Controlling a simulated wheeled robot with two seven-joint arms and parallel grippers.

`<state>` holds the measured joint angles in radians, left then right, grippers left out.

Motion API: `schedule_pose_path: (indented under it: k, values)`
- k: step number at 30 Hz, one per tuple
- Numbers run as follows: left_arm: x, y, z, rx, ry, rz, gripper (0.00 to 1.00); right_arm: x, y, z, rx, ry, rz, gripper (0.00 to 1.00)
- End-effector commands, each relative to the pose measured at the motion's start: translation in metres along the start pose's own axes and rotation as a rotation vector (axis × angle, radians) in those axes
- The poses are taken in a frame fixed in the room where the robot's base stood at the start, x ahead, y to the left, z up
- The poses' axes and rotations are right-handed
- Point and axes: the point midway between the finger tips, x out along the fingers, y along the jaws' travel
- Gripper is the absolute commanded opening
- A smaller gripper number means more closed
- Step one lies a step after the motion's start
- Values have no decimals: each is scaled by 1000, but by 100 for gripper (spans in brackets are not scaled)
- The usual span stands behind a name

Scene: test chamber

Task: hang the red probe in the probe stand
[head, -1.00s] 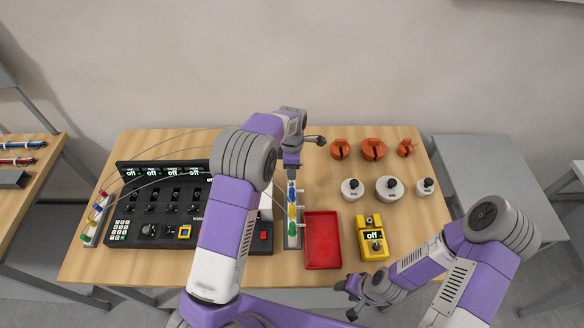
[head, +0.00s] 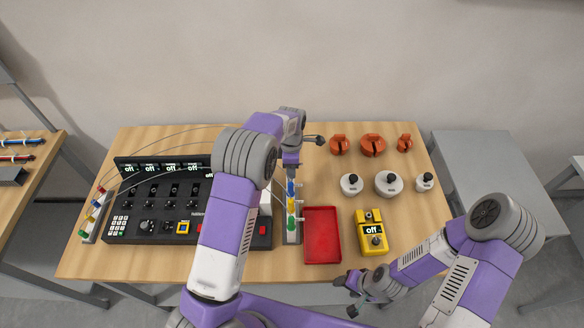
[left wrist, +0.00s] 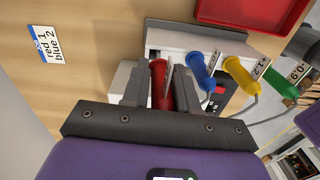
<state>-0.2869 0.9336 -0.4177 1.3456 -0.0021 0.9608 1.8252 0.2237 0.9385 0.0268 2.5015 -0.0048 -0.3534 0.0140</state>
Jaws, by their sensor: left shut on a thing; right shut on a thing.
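My left gripper (left wrist: 160,80) is shut on the red probe (left wrist: 160,90); its red handle shows between the fingers in the left wrist view. They are at the far end of the probe stand (left wrist: 170,38), beside the blue probe (left wrist: 198,72). The yellow probe (left wrist: 238,74) and green probe (left wrist: 272,76) sit further along it. In the head view the left gripper (head: 291,164) is over the stand's far end (head: 298,236); the red probe is hidden there. I cannot tell whether it rests in its slot. My right gripper (head: 352,287) is shut on a small dark thing I cannot identify, near the front table edge.
A red tray (head: 322,236) lies right of the stand, then a yellow meter (head: 371,234) reading off. White knobbed weights (head: 389,184) and orange pieces (head: 373,145) stand behind. A black console (head: 150,215) and another coloured rack (head: 94,218) are at left. A label card (left wrist: 52,44) lies nearby.

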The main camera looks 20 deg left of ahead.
Motion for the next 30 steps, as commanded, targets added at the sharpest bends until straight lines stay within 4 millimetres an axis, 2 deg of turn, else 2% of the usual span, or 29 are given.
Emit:
schedule_pose_path:
  k: [1,7,8,13,23,30]
  values:
    - [7,-2,-1,-1,1,-8,0,10,6,2,12,-12,9,49]
    - [14,-2,-1,-1,2,-12,0,13,7,2,13,-11,8,49]
    - [14,-2,-1,-1,2,-12,31,13,7,2,13,-11,8,49]
    - [13,-2,-1,-1,1,-9,57,13,7,2,13,-11,8,49]
    - [12,-1,1,0,1,-6,58,12,7,2,14,-11,8,49]
    - [-4,-2,0,-2,1,-3,58,4,4,3,16,-16,10,49]
